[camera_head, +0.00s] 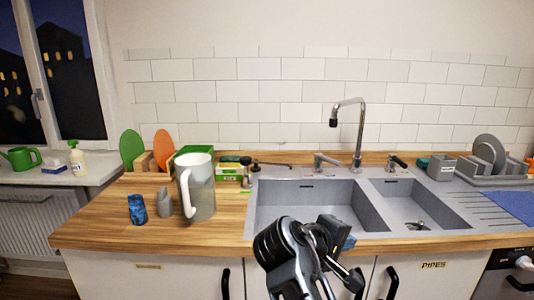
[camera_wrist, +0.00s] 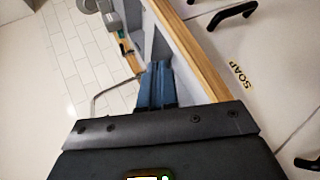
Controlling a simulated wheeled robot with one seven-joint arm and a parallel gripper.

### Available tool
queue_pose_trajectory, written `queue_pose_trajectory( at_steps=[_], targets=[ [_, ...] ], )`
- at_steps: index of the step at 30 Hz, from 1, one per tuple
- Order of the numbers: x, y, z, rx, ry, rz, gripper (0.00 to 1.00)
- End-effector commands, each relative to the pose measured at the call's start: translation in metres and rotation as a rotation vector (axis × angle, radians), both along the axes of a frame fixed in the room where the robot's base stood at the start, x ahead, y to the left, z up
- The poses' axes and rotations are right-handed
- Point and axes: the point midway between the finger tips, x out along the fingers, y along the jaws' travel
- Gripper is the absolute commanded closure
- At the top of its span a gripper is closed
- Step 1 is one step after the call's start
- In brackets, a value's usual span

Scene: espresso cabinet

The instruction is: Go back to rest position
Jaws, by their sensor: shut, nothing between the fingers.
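My arm rises from the bottom of the head view in front of the counter's front edge. My gripper (camera_head: 345,243) is at its end, in front of the sink's near rim. In the wrist view my gripper (camera_wrist: 157,72) shows two blue-grey fingers side by side, closed together with nothing between them. The wrist view is turned on its side, with the counter edge and the cabinet fronts to the right of the fingers. How far the fingers are from the counter edge is hard to tell.
A double sink (camera_head: 310,205) with a tall faucet (camera_head: 358,135) lies behind my gripper. A white pitcher (camera_head: 203,190), a small grey jug (camera_head: 164,203) and a blue can (camera_head: 137,210) stand on the wooden counter at left. A dish rack (camera_head: 490,160) stands at right. Black handles (camera_head: 392,284) stick out from the cabinet doors below.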

Motion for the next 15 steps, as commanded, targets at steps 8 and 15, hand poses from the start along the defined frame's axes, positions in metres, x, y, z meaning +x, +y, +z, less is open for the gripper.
queue_pose_trajectory(
  at_steps=[8, 15],
  targets=[
    [-0.019, -0.013, -0.045, 0.034, -0.013, 0.064, 1.00],
    [-0.055, -0.028, -0.104, 0.109, -0.041, 0.154, 1.00]
  ],
)
